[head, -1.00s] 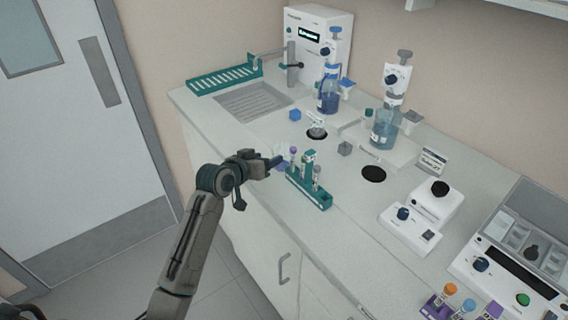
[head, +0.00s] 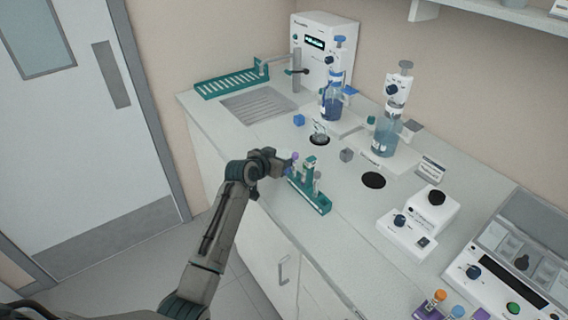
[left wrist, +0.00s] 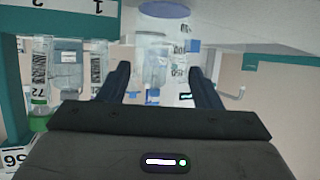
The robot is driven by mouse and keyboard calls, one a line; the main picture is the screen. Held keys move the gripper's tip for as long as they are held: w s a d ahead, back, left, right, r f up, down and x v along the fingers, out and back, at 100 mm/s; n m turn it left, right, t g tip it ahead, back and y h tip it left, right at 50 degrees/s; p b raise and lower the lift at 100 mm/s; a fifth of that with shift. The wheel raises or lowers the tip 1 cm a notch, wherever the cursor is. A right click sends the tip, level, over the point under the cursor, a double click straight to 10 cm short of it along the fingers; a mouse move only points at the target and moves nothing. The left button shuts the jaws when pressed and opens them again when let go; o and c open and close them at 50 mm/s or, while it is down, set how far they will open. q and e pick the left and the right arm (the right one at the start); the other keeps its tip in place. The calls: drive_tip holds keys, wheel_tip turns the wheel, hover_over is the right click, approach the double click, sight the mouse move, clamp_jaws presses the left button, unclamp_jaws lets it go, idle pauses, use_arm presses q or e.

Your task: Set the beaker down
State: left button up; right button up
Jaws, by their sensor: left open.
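In the left wrist view, which is upside down, a clear beaker (left wrist: 155,42) with printed marks has a purple-blue layer at its base. It stands on the pale bench, close to the front edge. My left gripper (left wrist: 157,85) is open, with one finger on each side of the beaker's line; I cannot tell whether either touches it. In the head view my left gripper (head: 287,166) is at the bench's front edge, left of the teal tube rack (head: 318,203), and largely hides the beaker. My right gripper is not in view.
A clear vessel (head: 320,136) stands at a dark round spot behind the rack. Two dispenser bottles (head: 333,106) (head: 385,135), a small grey cube (head: 347,155) and a white device (head: 412,230) stand farther back or right. A black disc (head: 373,180) lies right of the rack.

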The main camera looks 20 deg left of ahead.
use_arm(q)
drive_tip(key=shift+x, duration=1.4)
drive_tip(key=c, duration=0.7)
